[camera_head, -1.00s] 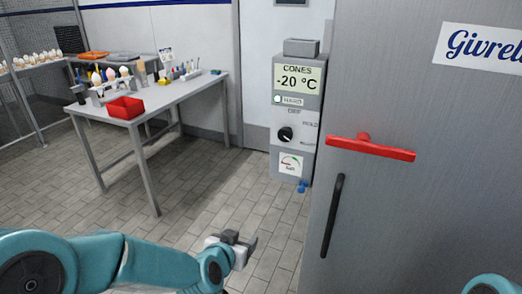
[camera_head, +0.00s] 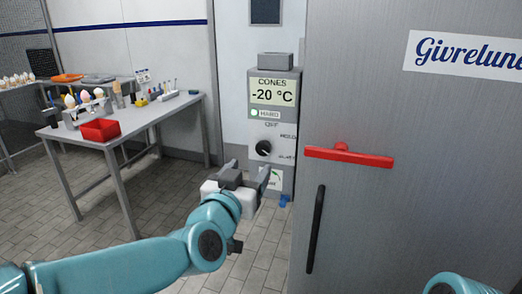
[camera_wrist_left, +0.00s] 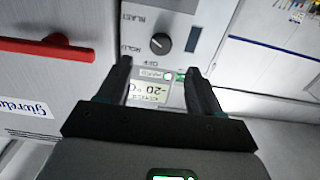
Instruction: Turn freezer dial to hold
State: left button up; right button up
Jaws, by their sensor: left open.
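The freezer dial (camera_head: 263,148) is a round black knob on the grey control box, below the "CONES -20 °C" display (camera_head: 272,92). OFF is printed above it, HOLD at its upper right and BLAST at its lower right. I cannot tell for sure which label its pointer faces. My left gripper (camera_head: 248,168) is open and empty, just below and in front of the dial in the head view. In the left wrist view, the dial (camera_wrist_left: 160,43) shows beyond the open left fingers (camera_wrist_left: 158,67), apart from them. My right gripper is out of view.
A steel freezer door with a red handle (camera_head: 348,156) and a black vertical bar (camera_head: 315,229) stands right of the box. A table (camera_head: 130,128) with a red bin (camera_head: 100,130) and cones stands at the left.

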aim_at(262, 150)
pick_arm(q)
jog(key=p+x, duration=0.1)
jog(key=x, duration=0.8)
jog(key=shift+w+p, duration=0.3)
jog(key=shift+p, duration=0.05)
jog(key=c, duration=1.1)
jog(key=shift+o, duration=0.2)
